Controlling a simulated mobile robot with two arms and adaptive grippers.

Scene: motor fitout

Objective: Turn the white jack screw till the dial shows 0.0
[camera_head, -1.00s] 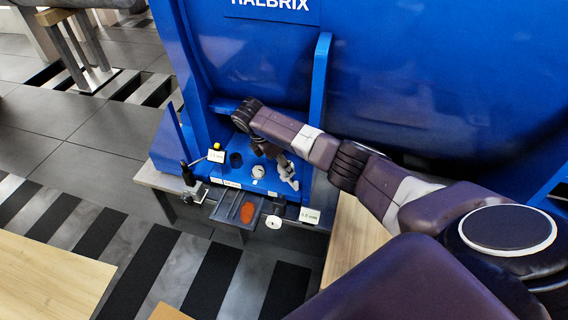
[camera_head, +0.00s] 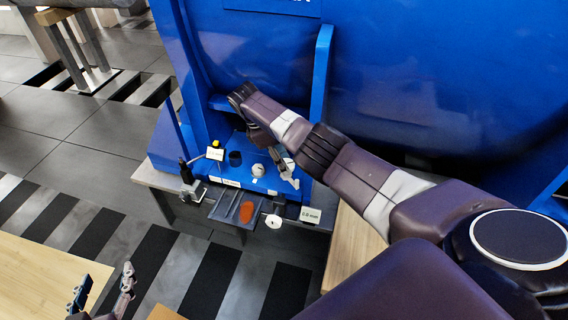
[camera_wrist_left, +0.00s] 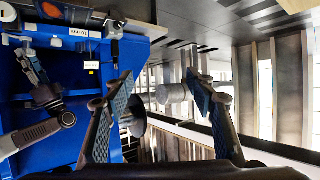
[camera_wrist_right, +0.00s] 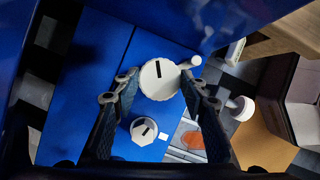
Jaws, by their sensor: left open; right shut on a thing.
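The white jack screw (camera_head: 273,221) is a pale round head at the front of the blue machine foot. A white knob with a shaft shows at the right in the right wrist view (camera_wrist_right: 240,108); I cannot tell if it is the same part. A small readout (camera_head: 311,215) in mm stands beside the jack screw; its digits are too small to read surely. My left gripper (camera_head: 102,286) is open and empty, low at the left, apart from the foot. My right gripper (camera_wrist_right: 163,88) is shut on a white slotted knob (camera_wrist_right: 158,82) atop the foot.
A second white slotted knob (camera_wrist_right: 143,131) sits beside the held one. A second readout (camera_head: 215,154) and a black clamp (camera_head: 187,174) stand at the foot's left. A grey tray with an orange patch (camera_head: 228,208) juts out in front. Striped floor lies clear between tray and left gripper.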

